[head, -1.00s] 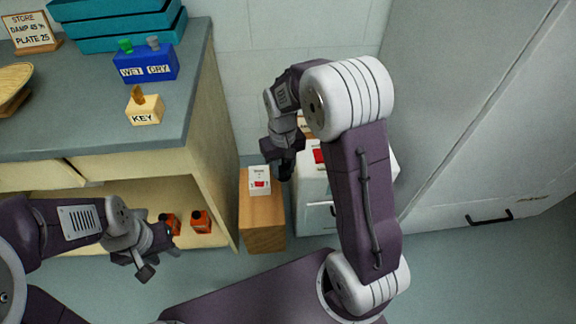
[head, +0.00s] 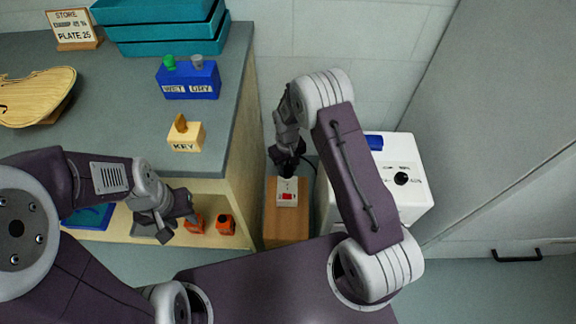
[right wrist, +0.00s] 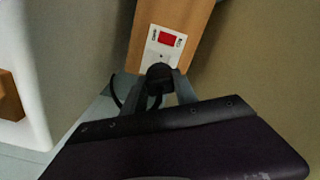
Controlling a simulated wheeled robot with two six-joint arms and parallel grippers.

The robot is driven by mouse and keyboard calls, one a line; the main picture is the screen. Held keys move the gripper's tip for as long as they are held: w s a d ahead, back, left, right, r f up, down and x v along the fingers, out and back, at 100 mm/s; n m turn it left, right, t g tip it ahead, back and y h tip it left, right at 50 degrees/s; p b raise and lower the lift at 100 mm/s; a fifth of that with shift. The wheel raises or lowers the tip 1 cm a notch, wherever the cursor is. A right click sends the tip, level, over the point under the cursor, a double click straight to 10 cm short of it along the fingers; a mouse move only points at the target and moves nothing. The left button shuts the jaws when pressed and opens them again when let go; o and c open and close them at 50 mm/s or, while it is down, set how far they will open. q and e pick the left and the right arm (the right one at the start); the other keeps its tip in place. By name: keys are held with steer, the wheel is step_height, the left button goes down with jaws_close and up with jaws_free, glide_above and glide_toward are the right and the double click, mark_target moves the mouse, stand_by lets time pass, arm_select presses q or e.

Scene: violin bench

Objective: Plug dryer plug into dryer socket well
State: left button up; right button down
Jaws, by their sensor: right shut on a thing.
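The dryer socket is a white plate with a red switch (head: 287,192) on top of a wooden block (head: 286,220); it also shows in the right wrist view (right wrist: 164,48). My right gripper (head: 286,168) is shut on the black dryer plug (right wrist: 159,74), with a dark cable trailing to the left in the right wrist view.
A white dryer box (head: 402,160) with a black knob stands right of the wooden block. The bench (head: 215,125) at left carries a blue WET/DRY box (head: 189,80), a KEY block (head: 186,134) and teal trays (head: 165,30). Orange items (head: 225,224) sit on the shelf below.

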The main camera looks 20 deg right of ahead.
mark_target(287, 176)
steer(key=shift+r, duration=0.1)
step_height(287, 176, down, 6)
steer(key=b, duration=0.3)
steer(key=shift+r, duration=0.1)
stand_by(1.1)
steer(key=shift+p, duration=0.35)
stand_by(0.4)
steer(key=shift+f+b, duration=0.65)
steer(key=shift+f, duration=0.7)
steer(key=c, duration=0.9)
jaws_free()
